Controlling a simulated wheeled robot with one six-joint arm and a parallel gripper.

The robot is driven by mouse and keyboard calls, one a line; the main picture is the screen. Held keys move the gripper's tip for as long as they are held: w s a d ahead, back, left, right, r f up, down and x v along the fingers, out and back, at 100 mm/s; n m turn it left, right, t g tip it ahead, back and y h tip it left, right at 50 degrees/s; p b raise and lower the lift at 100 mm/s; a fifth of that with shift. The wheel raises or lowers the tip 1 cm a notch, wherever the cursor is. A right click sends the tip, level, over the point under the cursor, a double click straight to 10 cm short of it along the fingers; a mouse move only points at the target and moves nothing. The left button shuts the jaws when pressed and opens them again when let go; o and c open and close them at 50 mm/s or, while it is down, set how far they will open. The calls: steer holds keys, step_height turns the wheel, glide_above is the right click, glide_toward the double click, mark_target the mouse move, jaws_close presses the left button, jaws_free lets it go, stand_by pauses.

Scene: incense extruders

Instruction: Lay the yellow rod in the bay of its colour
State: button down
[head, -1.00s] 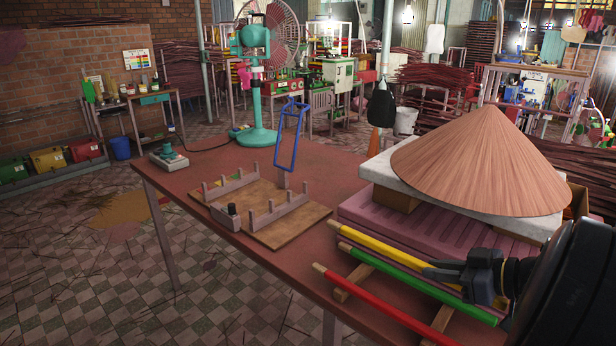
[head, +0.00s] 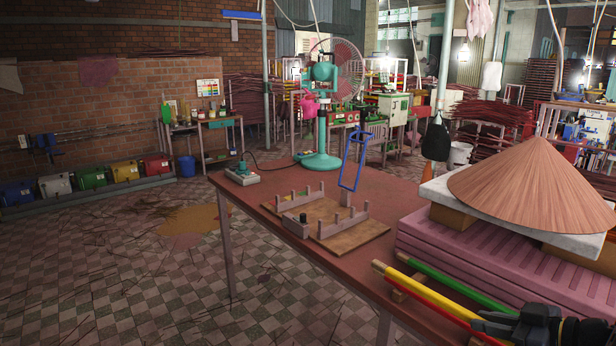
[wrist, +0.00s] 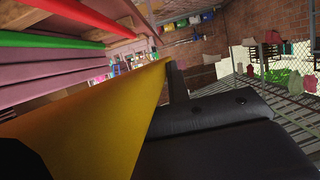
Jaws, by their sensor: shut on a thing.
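The yellow rod (head: 420,288) is in my gripper (head: 480,324), at the lower right of the head view. It lies across the picture between the green rod (head: 445,278) and the red rod (head: 436,311) and hides part of the red one. In the wrist view, the yellow rod (wrist: 95,120) fills the foreground beside a finger, with the red rod (wrist: 65,14) and green rod (wrist: 50,43) apart from it. A wooden board with upright posts (head: 352,236) lies on the table.
A blue upright frame (head: 361,168) and a green fan (head: 321,160) stand on the table (head: 410,190). Pink ridged slabs (head: 500,262) and a conical hat (head: 530,195) are at right. Coloured bins, including a yellow one (head: 125,172), line the left wall. The floor at left is open.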

mark_target(463, 316)
steer(key=shift+n+g+y, duration=0.3)
steer(key=shift+n, duration=0.1)
steer(key=x, duration=0.2)
steer(key=p+x, duration=0.1)
steer(key=d+p+x, duration=0.1)
steer(key=x, duration=0.1)
steer(key=shift+w+a+f, duration=0.25)
steer(key=shift+w+f, duration=0.05)
steer(key=shift+w, duration=0.3)
steer(key=w+a+f+n+g+y+p, duration=0.1)
steer(key=w+a+f+p, duration=0.2)
steer(key=a+f, duration=0.4)
steer(key=w+a+f+n+g+y+p, duration=0.1)
steer(key=w+a+f+p, duration=0.25)
steer(key=a+f, duration=0.4)
step_height(463, 316, up, 12)
steer(key=w+a+m+t+h, duration=0.1)
steer(key=w+m+t+h, duration=0.1)
steer(key=m+t+h, duration=0.2)
steer(key=shift+r+m+t+h+b, duration=0.3)
steer(key=shift+m+t+h, duration=0.1)
steer(key=shift+m+h, duration=1.2)
steer(key=shift+w+a, duration=0.1)
steer(key=shift+w, duration=0.05)
steer(key=shift+f, duration=0.1)
